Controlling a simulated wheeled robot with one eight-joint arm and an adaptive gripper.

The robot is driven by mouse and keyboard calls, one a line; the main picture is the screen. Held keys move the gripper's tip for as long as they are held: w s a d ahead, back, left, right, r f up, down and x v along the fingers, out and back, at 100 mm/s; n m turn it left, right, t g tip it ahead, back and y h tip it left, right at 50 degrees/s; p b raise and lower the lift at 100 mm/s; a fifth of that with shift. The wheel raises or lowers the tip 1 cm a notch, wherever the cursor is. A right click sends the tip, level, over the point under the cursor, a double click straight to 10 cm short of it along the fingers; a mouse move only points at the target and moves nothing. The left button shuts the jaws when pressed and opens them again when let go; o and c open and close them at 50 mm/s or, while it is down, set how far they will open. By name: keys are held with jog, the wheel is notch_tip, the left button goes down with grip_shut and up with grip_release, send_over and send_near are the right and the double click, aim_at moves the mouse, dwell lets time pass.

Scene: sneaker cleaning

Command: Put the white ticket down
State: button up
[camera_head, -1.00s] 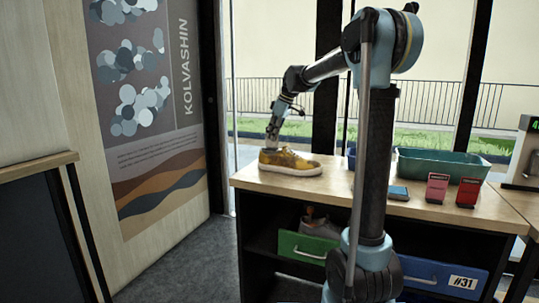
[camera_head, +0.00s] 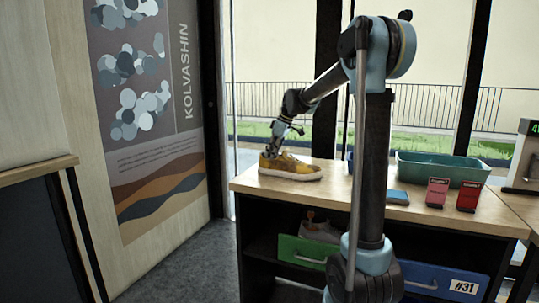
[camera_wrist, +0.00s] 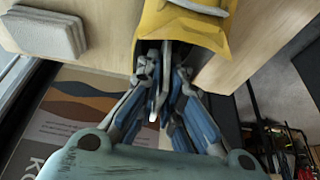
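A yellow sneaker (camera_head: 294,172) with a pale sole stands near the left end of the wooden counter. My gripper (camera_head: 270,151) points down at the heel end of the sneaker, at its opening. In the wrist view the yellow upper of the sneaker (camera_wrist: 190,28) lies right at the fingers of my gripper (camera_wrist: 165,52). A thin pale strip shows between the fingers, but I cannot tell whether it is the white ticket or part of the gripper. The fingertips are partly hidden, so their opening is unclear. No white ticket can be made out for certain.
A grey block (camera_wrist: 47,33) lies on the counter beside the sneaker. Farther right are a blue item (camera_head: 397,196), a green tray (camera_head: 445,170), a pink card (camera_head: 437,192) and a red card (camera_head: 468,195).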

jog(key=shift+r, duration=0.1)
jog(key=v, duration=1.2)
jog(key=s+d+f+m, duration=0.2)
jog(key=s+d+f, duration=0.2)
jog(key=s, duration=0.3)
jog(key=s+d+f+m+h, duration=0.1)
jog(key=s+d+f+m, duration=0.1)
jog(key=s+d+f, duration=0.2)
jog(key=s+d+f+m+h, duration=0.1)
jog(key=s+d+f+m, duration=0.2)
jog(key=s, duration=0.7)
jog(key=shift+s+d+f+t, duration=0.15)
jog(key=shift+d+f, duration=0.05)
jog(key=shift+d, duration=0.2)
jog(key=shift+s+d+f+t, duration=0.15)
jog(key=shift+s+d+f, duration=0.1)
jog(key=shift+d, duration=0.1)
jog(key=s+d+f+m+h, duration=0.1)
jog(key=s+d+f+m, duration=0.2)
jog(key=s+f, duration=0.5)
jog(key=s+d+f+m+h, duration=0.1)
jog(key=s+d+f+m, duration=0.2)
jog(key=s+f, duration=0.6)
jog(key=shift+s+f+m, duration=0.2)
jog(key=shift+f+m, duration=0.2)
jog(key=shift+f, duration=0.45)
